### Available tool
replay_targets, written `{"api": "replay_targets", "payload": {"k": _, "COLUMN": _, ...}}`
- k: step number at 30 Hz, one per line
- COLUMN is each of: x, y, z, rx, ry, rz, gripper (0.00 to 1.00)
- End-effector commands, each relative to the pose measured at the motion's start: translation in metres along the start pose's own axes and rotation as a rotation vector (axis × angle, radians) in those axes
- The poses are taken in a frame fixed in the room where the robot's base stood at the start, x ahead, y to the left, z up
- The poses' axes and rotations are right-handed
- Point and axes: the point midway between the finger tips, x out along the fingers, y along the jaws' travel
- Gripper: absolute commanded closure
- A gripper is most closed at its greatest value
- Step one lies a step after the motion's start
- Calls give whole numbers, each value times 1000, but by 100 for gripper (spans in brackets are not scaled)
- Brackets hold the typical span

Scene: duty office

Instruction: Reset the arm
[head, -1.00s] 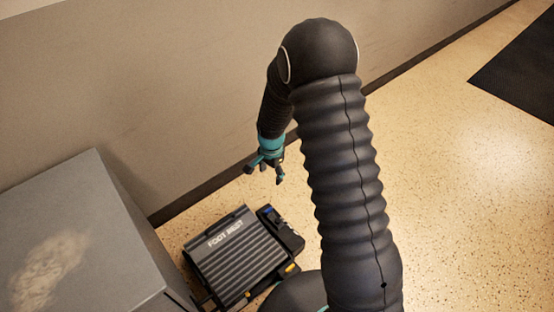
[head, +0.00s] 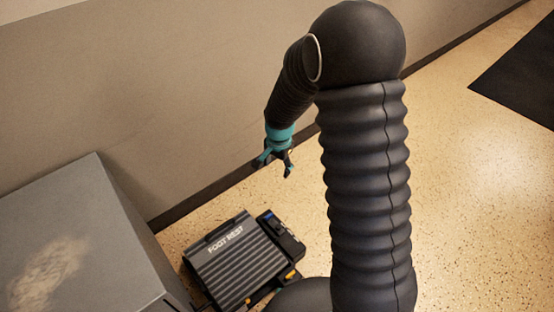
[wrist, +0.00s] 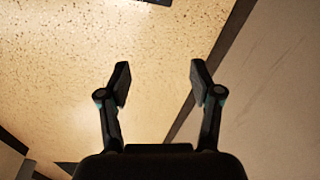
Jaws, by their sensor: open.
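My gripper (head: 273,165) hangs at the end of my arm, pointing down, in the upper middle of the head view. It is above the floor near the wall, beyond the foot rest in the picture. In the wrist view my gripper (wrist: 158,82) has its two fingers spread apart with nothing between them. Speckled floor shows past the fingertips.
A black foot rest (head: 236,262) lies on the floor at lower middle, with a dark device (head: 283,238) at its right side. A grey cabinet (head: 75,225) stands at left. The wall (head: 150,100) runs behind. A dark mat (head: 520,75) lies at upper right; the floor between is clear.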

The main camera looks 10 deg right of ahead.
Motion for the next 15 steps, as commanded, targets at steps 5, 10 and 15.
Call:
{"api": "replay_targets", "payload": {"k": 5, "x": 0, "y": 0, "z": 0, "rx": 0, "ry": 0, "rz": 0, "gripper": 35}}
{"api": "replay_targets", "payload": {"k": 10, "x": 0, "y": 1, "z": 1, "rx": -48, "ry": -3, "rz": 4, "gripper": 35}}
{"api": "replay_targets", "payload": {"k": 15, "x": 4, "y": 17, "z": 13, "rx": -205, "ry": -51, "rz": 53, "gripper": 35}}
